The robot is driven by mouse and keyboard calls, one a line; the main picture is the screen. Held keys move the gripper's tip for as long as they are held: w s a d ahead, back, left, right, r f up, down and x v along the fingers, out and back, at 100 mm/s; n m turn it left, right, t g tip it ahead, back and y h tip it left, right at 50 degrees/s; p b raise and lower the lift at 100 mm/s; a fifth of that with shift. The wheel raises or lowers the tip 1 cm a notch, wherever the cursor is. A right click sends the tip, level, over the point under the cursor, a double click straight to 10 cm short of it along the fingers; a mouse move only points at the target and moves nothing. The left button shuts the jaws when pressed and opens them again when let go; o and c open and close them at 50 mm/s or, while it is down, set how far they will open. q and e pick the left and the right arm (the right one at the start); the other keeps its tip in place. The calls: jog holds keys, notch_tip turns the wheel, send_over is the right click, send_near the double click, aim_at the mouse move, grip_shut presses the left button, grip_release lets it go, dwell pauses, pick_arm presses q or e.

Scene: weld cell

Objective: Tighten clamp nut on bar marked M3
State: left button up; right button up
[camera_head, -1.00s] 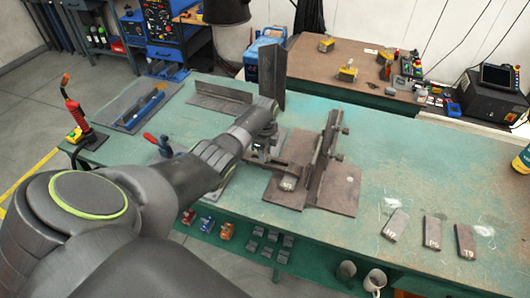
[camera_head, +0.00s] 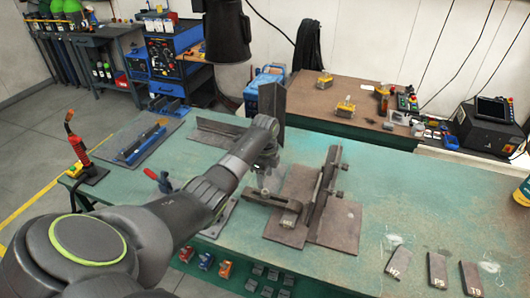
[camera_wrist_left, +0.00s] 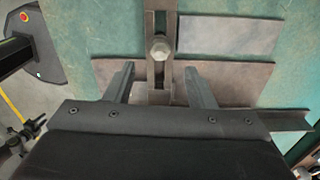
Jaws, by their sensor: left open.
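A dark slotted clamp bar (camera_head: 270,203) lies over steel plates on the green bench. Its near right end carries a pale mark (camera_head: 290,221) that looks like M3, though small. In the left wrist view a round nut (camera_wrist_left: 160,47) sits on the slotted bar (camera_wrist_left: 160,75). My left gripper (camera_head: 264,188) is over the bar's left end in the head view. In the left wrist view its two fingers (camera_wrist_left: 160,88) are apart, one on each side of the bar, with the nut beyond the tips. Nothing is held. My right gripper is out of view.
An upright angle piece (camera_head: 325,195) stands on the plates (camera_head: 290,238) just right of the bar. Loose bars H2 (camera_head: 398,262), P5 (camera_head: 437,269) and T9 (camera_head: 470,279) lie at the right. A tall dark plate (camera_head: 272,104) stands behind my wrist. The bench's right middle is clear.

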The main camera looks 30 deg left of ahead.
pick_arm(q)
notch_tip(320, 180, up, 11)
jog(key=b, duration=0.1)
jog(key=shift+f, duration=0.2)
dwell(0.4)
